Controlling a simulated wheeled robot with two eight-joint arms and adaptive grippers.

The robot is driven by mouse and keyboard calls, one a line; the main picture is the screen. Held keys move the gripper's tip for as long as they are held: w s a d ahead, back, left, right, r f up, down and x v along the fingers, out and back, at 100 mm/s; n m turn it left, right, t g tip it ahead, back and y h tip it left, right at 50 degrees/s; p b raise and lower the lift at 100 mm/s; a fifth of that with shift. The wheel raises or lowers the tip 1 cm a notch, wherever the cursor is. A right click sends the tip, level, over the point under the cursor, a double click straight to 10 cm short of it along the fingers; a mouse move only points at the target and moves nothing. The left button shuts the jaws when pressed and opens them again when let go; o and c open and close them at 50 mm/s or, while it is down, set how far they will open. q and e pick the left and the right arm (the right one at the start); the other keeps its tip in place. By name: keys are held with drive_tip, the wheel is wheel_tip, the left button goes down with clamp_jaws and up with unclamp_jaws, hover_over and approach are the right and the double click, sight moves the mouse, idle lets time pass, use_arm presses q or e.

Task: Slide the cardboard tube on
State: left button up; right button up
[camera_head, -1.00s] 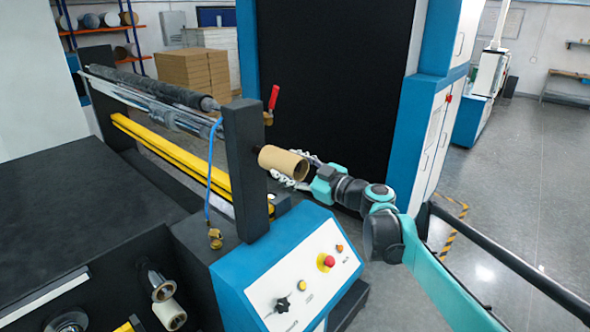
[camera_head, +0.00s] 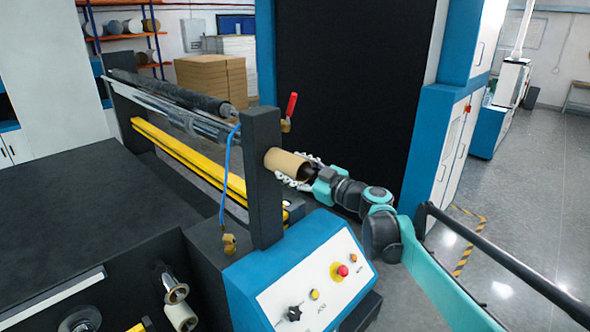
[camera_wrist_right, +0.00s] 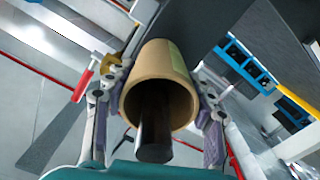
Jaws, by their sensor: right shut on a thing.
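The brown cardboard tube (camera_head: 284,162) is beside the machine's dark upright post (camera_head: 263,185), its far end close to or against the post. Whether they touch is hidden. My right gripper (camera_head: 303,174) is shut on the tube from the right. In the right wrist view, its fingers (camera_wrist_right: 158,108) lie on both sides of the tube (camera_wrist_right: 160,62). A dark shaft (camera_wrist_right: 155,135) runs inside the tube, and its end sticks out of the tube's open end toward the wrist. The tube is around the shaft. My left gripper is not in view.
A red-handled lever (camera_head: 290,107) stands behind the post. A blue hose (camera_head: 226,170) hangs on the post's other side. The control panel (camera_head: 318,285) with knobs and a red button lies below the tube. A dark rail (camera_head: 500,255) crosses at the right.

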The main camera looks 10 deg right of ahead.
idle(0.3)
drive_tip(key=o, duration=1.3)
drive_tip(key=shift+c, duration=0.2)
drive_tip(key=v, duration=1.1)
drive_tip(key=s+a+f+m+g+h+b, duration=0.15)
drive_tip(key=s+f+b, duration=0.35)
drive_tip(key=f, duration=0.5)
drive_tip(key=s+a+f+m+g+h+b, duration=0.1)
drive_tip(key=s+a+f+m+g+b, duration=0.25)
drive_tip(key=f, duration=0.55)
drive_tip(key=s+a+f+h+b, duration=0.1)
drive_tip(key=s+f+h+b, duration=0.1)
drive_tip(key=s+f+b, duration=0.6)
drive_tip(key=s+d+f+m+h+b, duration=0.2)
drive_tip(key=s+f+b, duration=0.1)
drive_tip(key=f, duration=0.6)
drive_tip(key=s+d+f+m+g+h+b, duration=0.1)
drive_tip(key=s+f+b, duration=0.3)
drive_tip(key=f, duration=0.5)
drive_tip(key=s+d+f+m+g+h+b, duration=0.1)
drive_tip(key=s+d+f+m+h+b, duration=0.2)
drive_tip(key=f, duration=0.7)
drive_tip(key=shift+s+d+m+b, duration=0.3)
drive_tip(key=shift+d+m+b, duration=0.3)
drive_tip(key=shift+b, duration=0.5)
